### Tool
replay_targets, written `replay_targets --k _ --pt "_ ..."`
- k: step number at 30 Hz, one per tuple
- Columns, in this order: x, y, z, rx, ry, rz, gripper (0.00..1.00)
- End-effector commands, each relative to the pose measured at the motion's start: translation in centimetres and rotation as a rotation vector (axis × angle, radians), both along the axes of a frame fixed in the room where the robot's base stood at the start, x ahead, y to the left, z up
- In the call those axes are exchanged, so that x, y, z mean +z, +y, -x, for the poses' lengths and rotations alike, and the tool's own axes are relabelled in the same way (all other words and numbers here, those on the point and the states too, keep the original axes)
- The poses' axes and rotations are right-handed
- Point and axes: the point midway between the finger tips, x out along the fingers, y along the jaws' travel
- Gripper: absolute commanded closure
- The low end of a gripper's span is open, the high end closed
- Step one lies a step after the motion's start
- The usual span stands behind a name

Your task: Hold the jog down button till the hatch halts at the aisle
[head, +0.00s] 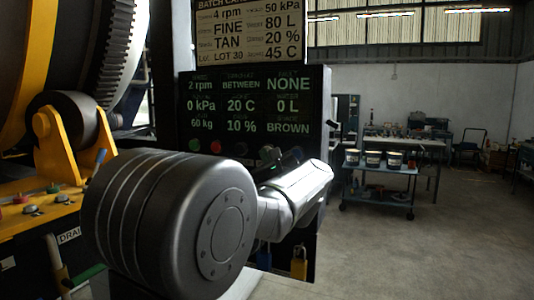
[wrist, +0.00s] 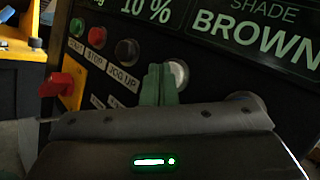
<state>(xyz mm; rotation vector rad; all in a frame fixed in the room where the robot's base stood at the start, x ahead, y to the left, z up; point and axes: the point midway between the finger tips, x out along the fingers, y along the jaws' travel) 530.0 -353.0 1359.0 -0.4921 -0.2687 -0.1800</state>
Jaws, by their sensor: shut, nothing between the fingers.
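My gripper (wrist: 160,72) is shut, with its green fingers upright in front of the panel in the wrist view. A pale round button (wrist: 179,73) shows just right of the fingertips, partly covered by them. Its label is hidden, and I cannot tell whether the fingers touch it. To its left is a dark button (wrist: 126,52) labelled JOG UP. In the head view my arm covers the lower panel and I cannot make out the fingers. The display (head: 255,105) reads BETWEEN in its upper middle field. I cannot make out the hatch on the drum (head: 40,60).
A red STOP button (wrist: 97,37) and a green button (wrist: 77,27) sit further left. A red handle (wrist: 62,84) sticks out below them. Another round control (wrist: 245,98) is at right. A trolley with tubs (head: 380,167) stands beyond, with open floor around it.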

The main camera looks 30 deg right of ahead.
Motion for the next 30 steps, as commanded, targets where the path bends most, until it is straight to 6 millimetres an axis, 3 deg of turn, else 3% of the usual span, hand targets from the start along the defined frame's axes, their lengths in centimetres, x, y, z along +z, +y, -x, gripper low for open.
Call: replay_targets --k 22,30 --pt "-0.02 -0.01 0.01 0.000 0.001 0.000 1.00" --pt "-0.09 0.83 0.72 -0.001 0.000 0.001 1.00"
